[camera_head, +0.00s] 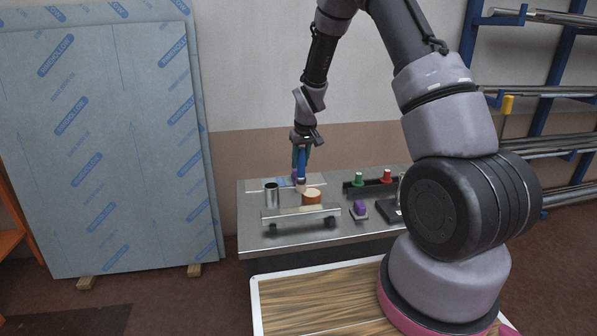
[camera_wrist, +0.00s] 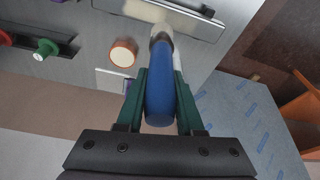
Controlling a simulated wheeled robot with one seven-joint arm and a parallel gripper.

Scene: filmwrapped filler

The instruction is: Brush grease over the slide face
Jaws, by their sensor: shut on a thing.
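My gripper (camera_head: 301,156) points down over the workbench, its green fingers shut on the blue handle of a brush (camera_head: 302,167). The brush hangs upright in the head view, with its pale head down beside the orange-sided round tin (camera_head: 311,198). I cannot tell whether the head touches anything. In the wrist view the blue brush handle (camera_wrist: 159,92) lies between the fingers, and the tin (camera_wrist: 123,53) is left of it. The slide, a bright metal bar (camera_head: 300,213) on dark feet, is at the bench's front; it also shows at the top of the wrist view (camera_wrist: 184,18).
A metal cylinder (camera_head: 271,195) stands left of the tin. A purple block on a small base (camera_head: 359,208) is right of the slide. A dark rail with green (camera_head: 359,179) and red (camera_head: 387,176) knobs is at the back right. Film-wrapped panels (camera_head: 108,150) lean on the left wall.

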